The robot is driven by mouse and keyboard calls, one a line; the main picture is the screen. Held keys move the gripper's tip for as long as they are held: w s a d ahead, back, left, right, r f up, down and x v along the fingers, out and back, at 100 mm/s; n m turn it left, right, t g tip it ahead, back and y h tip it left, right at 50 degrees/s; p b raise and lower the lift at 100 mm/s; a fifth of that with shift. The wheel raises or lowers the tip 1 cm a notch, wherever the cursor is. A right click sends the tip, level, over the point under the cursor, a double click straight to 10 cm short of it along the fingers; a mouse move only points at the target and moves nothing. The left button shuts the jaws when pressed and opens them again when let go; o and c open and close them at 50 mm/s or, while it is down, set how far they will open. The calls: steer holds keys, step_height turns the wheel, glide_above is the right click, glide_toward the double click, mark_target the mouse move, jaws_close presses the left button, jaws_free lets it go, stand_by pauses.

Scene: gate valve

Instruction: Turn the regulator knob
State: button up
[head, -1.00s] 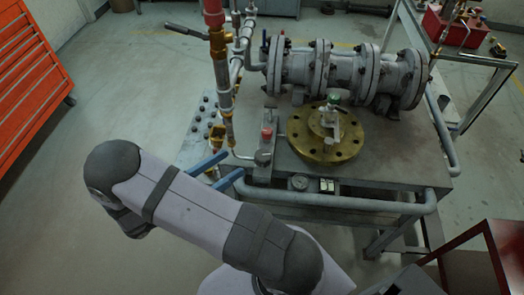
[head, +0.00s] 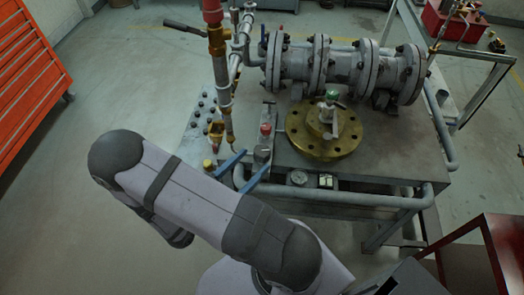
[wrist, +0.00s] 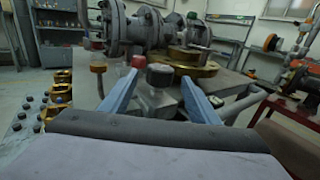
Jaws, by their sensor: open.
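My gripper (head: 258,158) is open, its two blue fingers pointing at a small grey block with a red-topped knob (head: 265,129) at the bench's left front edge. In the wrist view, a dark round knob (wrist: 159,76) shows between the open fingers, with the red knob (wrist: 139,61) behind it to the left. The fingers appear to be on either side of the dark knob, apart from it; the exact distance is unclear. I cannot tell for certain which knob is the regulator's. The dark knob is not clearly seen in the head view.
A brass flange (head: 350,140) with a green-topped part lies on the bench. The large grey gate valve assembly (head: 345,70) stands behind. A vertical pipe (head: 222,75) rises left of the block. A pressure gauge (head: 298,178) is on the front edge.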

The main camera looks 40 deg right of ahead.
mark_target(256, 158)
steer(key=shift+p+x, duration=0.6)
steer(key=shift+x, duration=2.15)
steer(key=c, duration=1.1)
